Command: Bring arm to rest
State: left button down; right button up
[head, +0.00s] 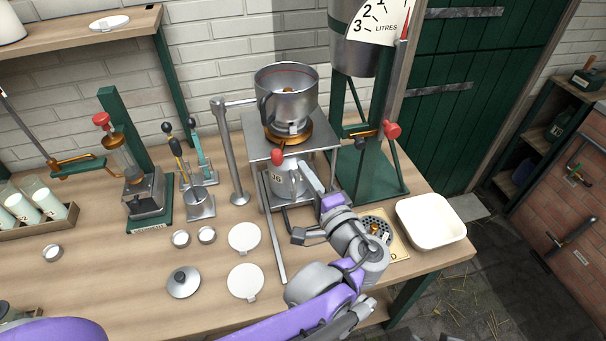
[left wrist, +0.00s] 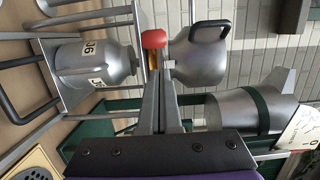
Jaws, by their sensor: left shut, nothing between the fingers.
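My left gripper (head: 302,166) is shut and empty. The red knob (head: 277,156) sits at the front of a metal stand (head: 251,127). A numbered metal can (head: 284,182) stands under it, partly hidden by my gripper; it also shows in the left wrist view (left wrist: 72,62). My right gripper is not in view.
A steel pail (head: 288,97) sits on the stand. A large tank with a litre scale (head: 356,48) stands behind to the right. A white basin (head: 431,224) is at the bench's right end. Two pale discs (head: 244,238) and a lid (head: 183,282) lie in front.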

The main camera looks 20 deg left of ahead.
pick_arm(q)
jog(key=s+a+v, duration=0.1)
jog(key=v, duration=0.9)
jog(key=s+a+f+n+g+h+p, duration=0.1)
jog(key=s+a+f+n+g+h, duration=0.2)
jog(key=a+f+g, duration=0.5)
jog(key=s+f+n+h+p, duration=0.2)
jog(key=s+f+n+h, duration=0.4)
jog(key=h, duration=0.3)
jog(key=shift+s+a+f+h+p, duration=0.2)
jog(key=shift+s+a+h+p, duration=0.1)
jog(key=shift+s, duration=0.35)
